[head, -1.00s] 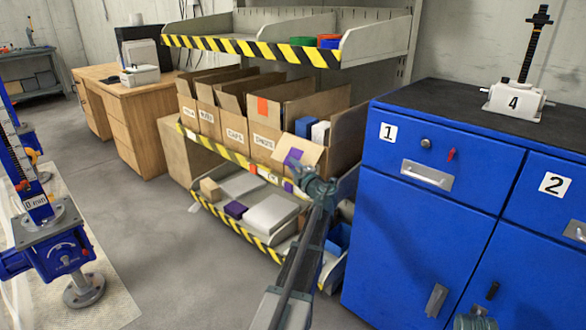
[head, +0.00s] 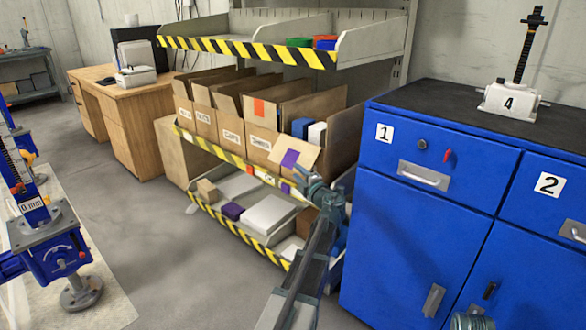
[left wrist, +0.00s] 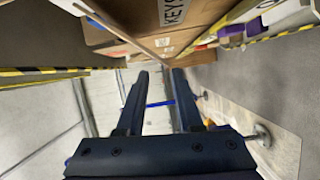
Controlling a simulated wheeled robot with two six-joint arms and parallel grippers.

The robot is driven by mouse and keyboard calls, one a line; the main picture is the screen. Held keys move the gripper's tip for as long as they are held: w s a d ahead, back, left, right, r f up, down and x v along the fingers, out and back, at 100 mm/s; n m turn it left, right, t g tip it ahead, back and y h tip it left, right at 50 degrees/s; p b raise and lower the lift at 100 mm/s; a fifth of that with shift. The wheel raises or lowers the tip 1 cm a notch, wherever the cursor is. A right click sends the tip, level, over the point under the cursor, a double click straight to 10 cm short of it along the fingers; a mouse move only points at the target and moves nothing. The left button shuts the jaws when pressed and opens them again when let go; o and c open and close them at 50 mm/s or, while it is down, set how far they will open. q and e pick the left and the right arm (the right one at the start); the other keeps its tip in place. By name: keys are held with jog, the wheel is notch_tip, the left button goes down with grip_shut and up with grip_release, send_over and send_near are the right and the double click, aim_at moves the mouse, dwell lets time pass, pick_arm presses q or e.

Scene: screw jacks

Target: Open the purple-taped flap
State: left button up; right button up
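The purple-taped flap (head: 290,159) is a cardboard flap with a purple square. It leans out at the front of the right-hand cardboard box on the middle shelf. My left gripper (head: 312,184) is just right of and below the flap in the head view. I cannot tell there whether they touch. In the left wrist view its two fingers (left wrist: 158,98) stand apart with nothing between them. A purple patch (left wrist: 229,28) shows at the upper right of that view, beyond the fingers.
Striped lips edge the upper shelf (head: 250,50) and lower shelves (head: 215,150). The lower shelf holds a white box (head: 268,215) and a purple box (head: 232,211). A blue cabinet (head: 420,225) stands close on the right.

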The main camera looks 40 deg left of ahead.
pick_arm(q)
jog(key=v, duration=0.8)
jog(key=shift+d, duration=0.2)
jog(key=s+d+f+m+g+h, duration=0.2)
jog(key=s+d+f+m+h, duration=0.2)
jog(key=d+f+m, duration=0.55)
jog(key=s+d+f+m+g+h, duration=0.2)
jog(key=s+d+f+m+h, duration=0.4)
jog(key=d, duration=0.6)
jog(key=s+d+f+m+g+h, duration=0.2)
jog(key=s+d+f+m, duration=0.1)
jog(key=s+d+m, duration=0.55)
jog(key=s+d+f+m+g+h, duration=0.2)
jog(key=s+d+m, duration=0.3)
jog(key=d+m, duration=0.5)
notch_tip(320, 180, up, 31)
jog(key=d+p, duration=0.1)
jog(key=p, duration=3)
jog(key=shift+n+p, duration=0.3)
jog(key=shift+p, duration=0.1)
jog(key=shift+d, duration=0.15)
